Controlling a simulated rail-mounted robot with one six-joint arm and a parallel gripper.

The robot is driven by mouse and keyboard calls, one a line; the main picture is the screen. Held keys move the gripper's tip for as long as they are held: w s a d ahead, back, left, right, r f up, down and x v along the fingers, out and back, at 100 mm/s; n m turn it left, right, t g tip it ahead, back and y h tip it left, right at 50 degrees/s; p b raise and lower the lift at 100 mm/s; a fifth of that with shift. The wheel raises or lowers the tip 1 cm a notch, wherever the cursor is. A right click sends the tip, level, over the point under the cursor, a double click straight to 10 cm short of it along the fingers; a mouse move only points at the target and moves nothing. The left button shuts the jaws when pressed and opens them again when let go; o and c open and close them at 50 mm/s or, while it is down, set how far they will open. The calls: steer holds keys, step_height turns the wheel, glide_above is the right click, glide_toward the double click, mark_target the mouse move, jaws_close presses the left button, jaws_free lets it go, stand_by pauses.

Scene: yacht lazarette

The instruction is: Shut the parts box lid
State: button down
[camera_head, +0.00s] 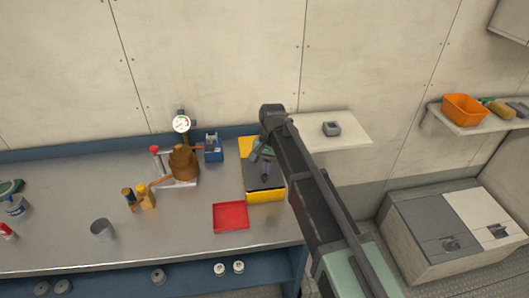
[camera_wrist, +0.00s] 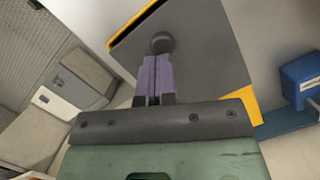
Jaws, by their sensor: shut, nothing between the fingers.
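The parts box (camera_head: 265,197) is yellow and stands on the bench near its right end. Its dark grey lid (camera_head: 256,183) lies over the box front; more yellow shows behind it. In the wrist view the lid (camera_wrist: 205,50) is a flat dark panel with a round dark knob (camera_wrist: 161,43), and yellow box parts (camera_wrist: 245,98) show at its edges. My gripper (camera_head: 265,178) is over the lid, pointing down. Its purple fingers (camera_wrist: 157,62) are together and empty, their tips at the knob. I cannot tell whether they touch it or whether the lid is fully down.
A red tray (camera_head: 230,217) lies in front of the box. A blue holder (camera_head: 213,148) and a brown part with a gauge (camera_head: 183,160) stand to the left. A wall shelf (camera_head: 345,140) with a grey block is at the right.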

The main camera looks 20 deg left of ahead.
steer(key=shift+s+d, duration=0.25)
steer(key=shift+s, duration=0.25)
steer(key=w, duration=0.1)
steer(key=w+r+p, duration=0.1)
steer(key=w, duration=0.2)
steer(key=shift+w+a+r+p, duration=0.1)
steer(key=shift+w+r+p, duration=0.15)
steer(key=shift+w+p, duration=0.1)
steer(key=p+v, duration=0.8)
steer(key=v, duration=0.1)
steer(key=shift+s+p, duration=0.2)
steer(key=shift+p, duration=0.2)
